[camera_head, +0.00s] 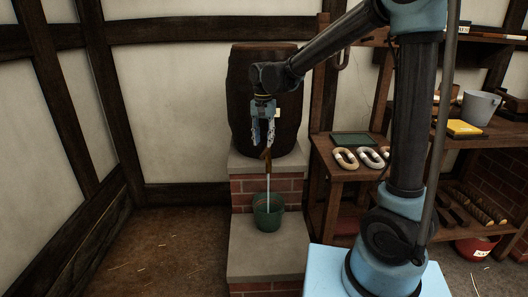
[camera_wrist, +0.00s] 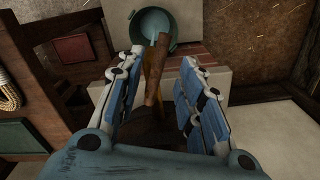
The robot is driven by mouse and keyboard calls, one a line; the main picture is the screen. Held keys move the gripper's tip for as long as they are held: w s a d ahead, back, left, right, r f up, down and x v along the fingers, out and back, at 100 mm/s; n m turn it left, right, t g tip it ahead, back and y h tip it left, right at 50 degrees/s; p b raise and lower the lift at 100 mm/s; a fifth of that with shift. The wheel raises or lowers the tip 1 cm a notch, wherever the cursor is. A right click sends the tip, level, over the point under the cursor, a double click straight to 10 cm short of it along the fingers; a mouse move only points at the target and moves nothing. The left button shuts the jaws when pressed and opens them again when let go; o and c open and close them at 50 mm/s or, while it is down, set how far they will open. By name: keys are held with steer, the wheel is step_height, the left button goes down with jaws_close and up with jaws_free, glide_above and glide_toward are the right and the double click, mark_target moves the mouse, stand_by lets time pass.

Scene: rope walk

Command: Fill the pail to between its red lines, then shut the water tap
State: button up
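A dark wooden barrel (camera_head: 241,104) stands on a stone-topped brick plinth. Its water tap (camera_head: 267,155) shows low on its front, and a pale water stream (camera_head: 268,185) runs down from it into the green pail (camera_head: 268,215). The pail stands upright on the stone step; the wrist view looks into its mouth (camera_wrist: 172,24). The water level and red lines are not readable. My gripper (camera_head: 264,138) is in front of the barrel, just above the tap. In the wrist view its fingers are apart (camera_wrist: 162,58), with a wooden tap handle (camera_wrist: 157,80) between them; contact is not visible.
Wooden shelves (camera_head: 318,140) stand close to the right of the barrel, holding rope coils (camera_head: 345,159), a grey bucket (camera_head: 480,107) and a yellow block (camera_head: 464,128). A red vessel (camera_head: 478,247) sits on the floor at right.

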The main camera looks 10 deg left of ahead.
mark_target(263, 152)
steer(key=shift+f, duration=2.7)
jaws_close()
